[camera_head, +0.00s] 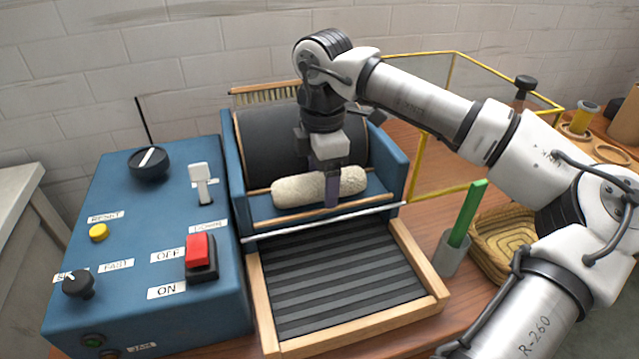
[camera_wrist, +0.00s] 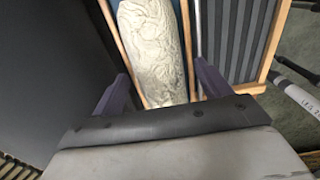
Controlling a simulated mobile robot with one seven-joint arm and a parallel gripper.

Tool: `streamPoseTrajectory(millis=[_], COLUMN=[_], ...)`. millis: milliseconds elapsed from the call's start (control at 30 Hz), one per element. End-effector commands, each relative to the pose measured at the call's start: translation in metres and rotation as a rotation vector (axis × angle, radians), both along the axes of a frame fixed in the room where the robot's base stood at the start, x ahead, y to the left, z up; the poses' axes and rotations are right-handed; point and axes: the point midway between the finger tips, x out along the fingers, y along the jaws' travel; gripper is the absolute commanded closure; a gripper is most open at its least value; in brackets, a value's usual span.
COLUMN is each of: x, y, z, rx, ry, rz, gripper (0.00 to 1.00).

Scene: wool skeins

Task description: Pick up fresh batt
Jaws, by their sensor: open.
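The fresh batt (camera_head: 292,188) is a cream, wrinkled woolly roll. It lies lengthwise across the blue carding machine (camera_head: 391,165), in front of the dark drum (camera_head: 262,140). My gripper (camera_head: 332,188) is above and in front of the batt's middle, pointing down, and hides part of it. In the wrist view the batt (camera_wrist: 153,45) runs up from between the two purple fingers of my open gripper (camera_wrist: 160,88). The fingers stand apart on either side of it, and I cannot tell whether they touch it. The batt's near end is hidden by the gripper body.
A blue control box (camera_head: 150,240) with knobs and a red switch (camera_head: 200,252) stands at left. A ribbed feed tray (camera_head: 335,290) lies in front. A yellow frame (camera_head: 417,165), a cup with a green stick (camera_head: 452,256) and a woven basket (camera_head: 500,240) are at right.

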Motion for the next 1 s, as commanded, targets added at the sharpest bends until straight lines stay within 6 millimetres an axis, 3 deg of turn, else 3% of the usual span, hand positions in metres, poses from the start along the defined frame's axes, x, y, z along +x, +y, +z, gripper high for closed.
streamPoseTrajectory(millis=[267,633,1000], x=[0.0002,0.0001,0.0005], y=[0.0002,0.0003,0.0002], z=[-0.0033,-0.0029,0.0037], rx=[0.000,0.000,0.000], ry=[-0.001,-0.001,-0.002], rz=[0.000,0.000,0.000], gripper=[0.25,0.71,0.72])
